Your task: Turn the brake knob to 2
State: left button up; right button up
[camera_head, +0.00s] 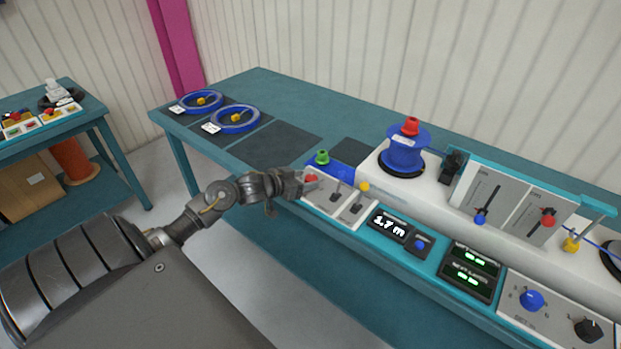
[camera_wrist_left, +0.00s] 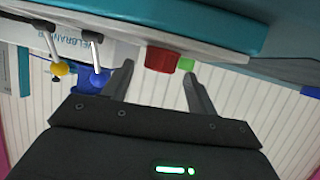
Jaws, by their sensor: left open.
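My left gripper (camera_head: 304,183) reaches the left end of the console. It is open, and in the left wrist view its two fingers (camera_wrist_left: 157,72) stand either side of a red knob (camera_wrist_left: 162,58). I cannot tell whether they touch it. In the head view the red knob (camera_head: 311,178) shows just by the fingertips. At the console's right end are a blue dial knob (camera_head: 531,299) with marks around it and a black knob (camera_head: 588,328). The labels are too small to read, so I cannot tell which knob is the brake. My right gripper is out of view.
Levers (camera_head: 336,191) stand right of my left gripper, and a green knob (camera_head: 322,157) stands behind it. A display (camera_head: 388,226) reads 1.7 m. A blue reel (camera_head: 404,152) and two sliders (camera_head: 486,205) are further right.

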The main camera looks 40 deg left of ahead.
aim_at(310, 178)
pick_arm(q)
jog(key=shift+x, duration=1.6)
jog(key=c, duration=1)
